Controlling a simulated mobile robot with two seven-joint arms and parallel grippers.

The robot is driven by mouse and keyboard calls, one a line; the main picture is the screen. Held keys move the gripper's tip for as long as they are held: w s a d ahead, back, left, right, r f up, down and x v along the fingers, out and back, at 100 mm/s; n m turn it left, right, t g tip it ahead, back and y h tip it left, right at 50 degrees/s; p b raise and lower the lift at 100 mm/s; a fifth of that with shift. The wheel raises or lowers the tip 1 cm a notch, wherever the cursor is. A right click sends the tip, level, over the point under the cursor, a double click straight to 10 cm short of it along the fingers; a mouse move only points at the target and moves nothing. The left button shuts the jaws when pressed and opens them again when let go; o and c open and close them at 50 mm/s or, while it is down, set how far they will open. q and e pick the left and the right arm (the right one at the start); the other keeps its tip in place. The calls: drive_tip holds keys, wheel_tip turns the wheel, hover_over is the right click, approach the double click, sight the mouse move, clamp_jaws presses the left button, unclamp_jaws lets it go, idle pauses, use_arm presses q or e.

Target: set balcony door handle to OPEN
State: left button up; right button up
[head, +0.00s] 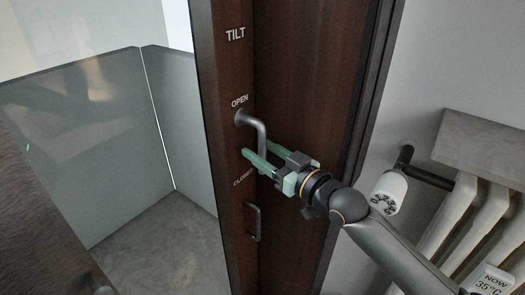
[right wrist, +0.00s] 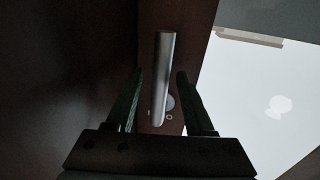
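The balcony door (head: 310,75) is dark brown wood, with the labels TILT, OPEN and CLOSED down its edge strip. The grey metal door handle (head: 258,128) is mounted beside OPEN, and its lever hangs down toward the CLOSED label. My right gripper (head: 257,150) is open, with its green fingers on either side of the lever's lower part. In the right wrist view the handle (right wrist: 163,75) stands between the two fingers (right wrist: 158,85), with a visible gap on each side. My left gripper is not in view.
A small fixed pull (head: 254,221) sits lower on the door. A white radiator (head: 470,210) with a numbered valve knob (head: 389,193) stands at the right, close to my right arm. Grey balcony panels (head: 80,140) and bare floor (head: 165,255) show at the left.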

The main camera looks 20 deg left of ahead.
clamp_jaws()
idle(1.3)
